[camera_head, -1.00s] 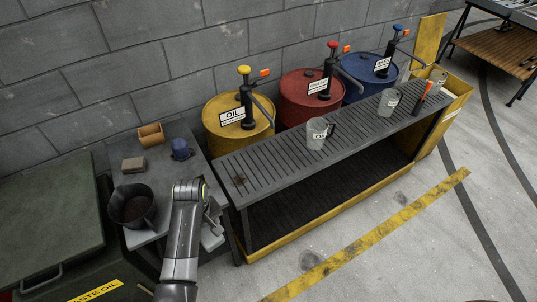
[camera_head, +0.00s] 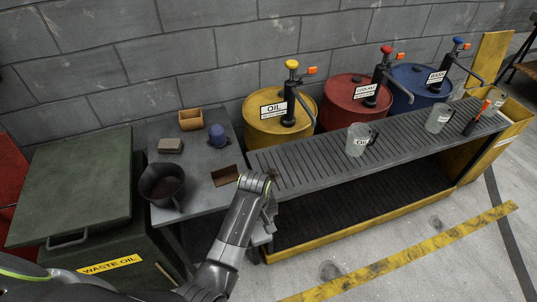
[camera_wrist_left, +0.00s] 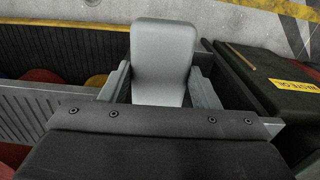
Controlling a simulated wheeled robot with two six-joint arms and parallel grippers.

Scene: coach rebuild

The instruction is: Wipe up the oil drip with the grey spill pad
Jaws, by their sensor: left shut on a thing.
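The grey spill pad (camera_wrist_left: 163,60) is a rounded grey block between the two fingers in the left wrist view. My left gripper (camera_head: 268,192) is shut on it, at the left end of the slatted grey bench (camera_head: 325,160). The oil drip (camera_head: 275,178) shows as a small dark brown spot on that end of the bench, right beside my gripper and partly hidden by it. In the head view the arm hides most of the pad, and I cannot tell whether it touches the bench. My right gripper is not in view.
Yellow (camera_head: 262,118), red (camera_head: 350,103) and blue (camera_head: 412,92) drums stand behind the bench. Clear jugs, one of them a nearer jug (camera_head: 360,140), stand on it. A side table (camera_head: 200,205) holds a dark pot (camera_head: 160,188), a blue cup (camera_head: 217,136) and small blocks. A green waste oil bin (camera_head: 80,185) stands left.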

